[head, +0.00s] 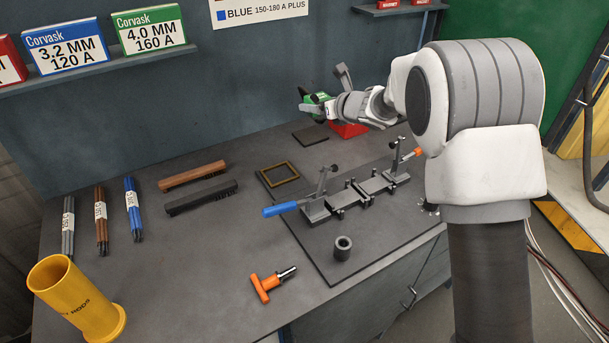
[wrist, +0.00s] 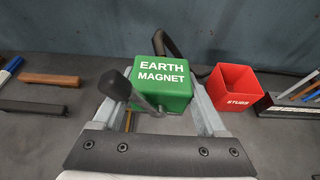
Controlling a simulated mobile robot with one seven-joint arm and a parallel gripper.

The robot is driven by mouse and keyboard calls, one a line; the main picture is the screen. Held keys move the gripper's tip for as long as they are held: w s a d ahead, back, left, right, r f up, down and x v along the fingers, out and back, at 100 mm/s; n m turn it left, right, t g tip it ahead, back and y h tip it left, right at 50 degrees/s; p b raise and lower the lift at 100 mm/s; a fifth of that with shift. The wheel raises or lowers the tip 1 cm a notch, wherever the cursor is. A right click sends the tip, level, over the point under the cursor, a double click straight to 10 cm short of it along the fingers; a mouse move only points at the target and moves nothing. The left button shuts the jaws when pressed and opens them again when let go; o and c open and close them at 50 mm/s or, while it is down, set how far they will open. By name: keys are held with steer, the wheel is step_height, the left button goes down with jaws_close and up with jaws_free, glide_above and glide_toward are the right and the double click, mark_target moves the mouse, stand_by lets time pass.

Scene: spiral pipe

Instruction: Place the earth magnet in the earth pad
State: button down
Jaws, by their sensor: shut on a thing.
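The earth magnet is a green block lettered "EARTH MAGNET" (wrist: 162,82), with a dark lever and a cable at its back. My gripper (wrist: 165,100) is shut on it, its two grey fingers on either side of the block. In the head view the magnet (head: 318,107) is held above the back of the bench, partly hidden by my gripper (head: 325,108). A flat square with a yellow-brown outline (head: 263,179) lies on the bench, and a plain dark square plate (head: 303,136) lies further back. No label shows which is the earth pad.
A red "STUBS" box (wrist: 236,95) stands right of the magnet. A clamp fixture with a blue handle (head: 283,209) is on a dark plate in front.

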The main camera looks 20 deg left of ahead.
steer(key=b, duration=1)
glide_above(316, 171)
step_height(316, 171, down, 10)
step_height(316, 171, down, 10)
steer(key=shift+w+a+r+b, duration=0.1)
steer(key=shift+r+b, duration=0.1)
steer(key=shift+b, duration=1)
steer(key=shift+f, duration=0.15)
jaws_free()
steer(key=v, duration=1.2)
